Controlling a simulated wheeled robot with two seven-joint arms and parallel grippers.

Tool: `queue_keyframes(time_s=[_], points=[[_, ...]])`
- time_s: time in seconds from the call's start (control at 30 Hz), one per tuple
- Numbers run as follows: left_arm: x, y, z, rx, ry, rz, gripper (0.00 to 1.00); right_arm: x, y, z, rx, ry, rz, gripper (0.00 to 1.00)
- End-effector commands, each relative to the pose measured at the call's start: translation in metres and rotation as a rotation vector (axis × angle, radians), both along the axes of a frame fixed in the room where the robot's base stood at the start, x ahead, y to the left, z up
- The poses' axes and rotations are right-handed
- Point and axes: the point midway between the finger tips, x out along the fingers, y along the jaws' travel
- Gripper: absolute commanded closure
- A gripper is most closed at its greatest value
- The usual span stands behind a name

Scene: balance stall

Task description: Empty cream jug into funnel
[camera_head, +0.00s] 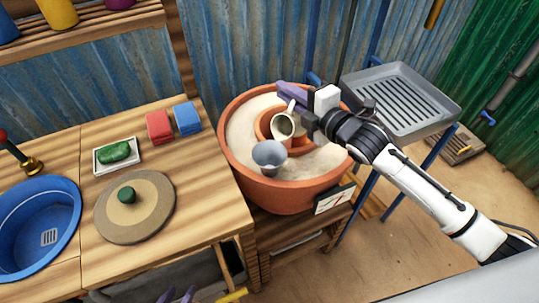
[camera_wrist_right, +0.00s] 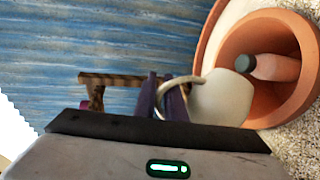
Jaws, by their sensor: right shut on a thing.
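My right gripper (camera_head: 292,95) is shut on the handle of the cream jug (camera_head: 283,126), above the big clay pot. The jug is tilted, its mouth turned towards the head camera. The jug also shows in the right wrist view (camera_wrist_right: 222,98), its handle between the purple fingers (camera_wrist_right: 165,98). A grey tapered vessel (camera_head: 270,155), which looks like the funnel, stands just below and left of the jug, at the pot's near side. I cannot see a stream or the jug's contents. My left gripper (camera_head: 177,295) shows only two purple fingertips, apart and empty, at the bottom edge.
The big clay pot (camera_head: 235,165) holds pale sand around a smaller clay pot (camera_head: 265,125). A grey ribbed tray (camera_head: 405,95) stands right. The wooden counter (camera_head: 205,215) carries a round lid (camera_head: 150,215), green soap (camera_head: 114,152), sponges (camera_head: 186,118) and a blue basin (camera_head: 45,215).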

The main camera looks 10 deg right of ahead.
Motion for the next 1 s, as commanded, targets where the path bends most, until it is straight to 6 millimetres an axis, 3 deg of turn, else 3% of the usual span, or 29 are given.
queue_keyframes(time_s=[1.0], points=[[0.001, 0.0, -0.026, -0.002, -0.004, 0.0, 0.69, -0.01, 0.013, 0.016, -0.146, -0.133, 0.001, 1.0]])
